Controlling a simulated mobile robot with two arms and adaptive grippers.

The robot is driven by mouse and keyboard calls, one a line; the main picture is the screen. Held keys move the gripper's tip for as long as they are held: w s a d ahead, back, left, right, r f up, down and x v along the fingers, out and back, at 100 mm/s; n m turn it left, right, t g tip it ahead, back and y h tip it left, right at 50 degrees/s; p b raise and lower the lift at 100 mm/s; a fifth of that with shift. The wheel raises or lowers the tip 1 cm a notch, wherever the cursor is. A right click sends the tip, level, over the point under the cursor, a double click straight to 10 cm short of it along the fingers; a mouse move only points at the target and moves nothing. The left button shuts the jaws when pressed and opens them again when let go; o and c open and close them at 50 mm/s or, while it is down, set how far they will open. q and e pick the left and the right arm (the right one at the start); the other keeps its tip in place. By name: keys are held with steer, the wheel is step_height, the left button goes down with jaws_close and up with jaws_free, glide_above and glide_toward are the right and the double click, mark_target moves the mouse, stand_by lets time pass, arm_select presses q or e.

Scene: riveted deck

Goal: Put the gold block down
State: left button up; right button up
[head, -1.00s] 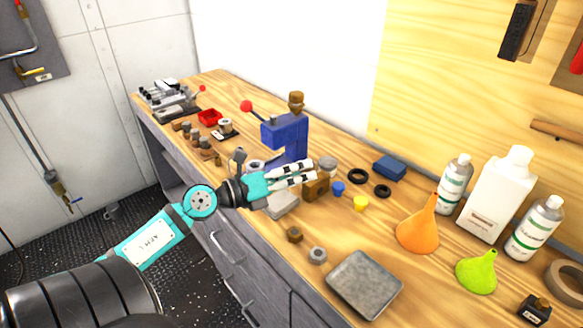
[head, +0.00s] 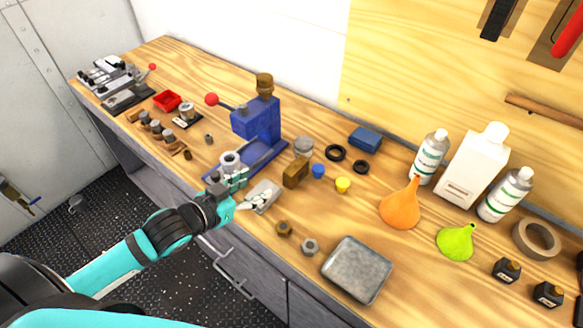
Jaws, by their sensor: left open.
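The gold block (head: 296,172) stands on the wooden bench, just right of the blue press. It is a dull brownish-gold block with nothing holding it. My left gripper (head: 246,190) is open, its fingers spread apart and empty. It is to the left of the block and nearer the bench's front edge, with a clear gap between them. It partly hides a small grey block (head: 266,194). My right gripper is not in view.
The blue press (head: 258,120) stands behind my left gripper. A grey round weight (head: 303,147), blue cap (head: 318,171) and yellow cap (head: 342,185) crowd the block. A grey tray (head: 357,270) lies at the front; bare wood lies between it and the orange funnel (head: 400,207).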

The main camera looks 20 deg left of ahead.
arm_select(q)
steer(key=p, duration=0.1)
glide_toward(296, 165)
steer(key=shift+w+f, duration=0.35)
steer(key=shift+w, duration=0.25)
steer(key=shift+w+f, duration=0.35)
steer(key=shift+w, duration=0.3)
steer(key=shift+w+d+f+p, duration=0.1)
steer(key=shift+w+d+p, duration=0.15)
steer(key=shift+w+p, duration=0.1)
steer(key=x, duration=0.2)
steer(key=p+x, duration=0.1)
steer(key=x, duration=0.1)
steer(key=shift+w+d+f, duration=0.1)
steer(key=shift+w+d, duration=0.15)
steer(key=shift+d, duration=0.2)
steer(key=shift+s, duration=0.1)
steer(key=shift+c, duration=0.7)
jaws_close()
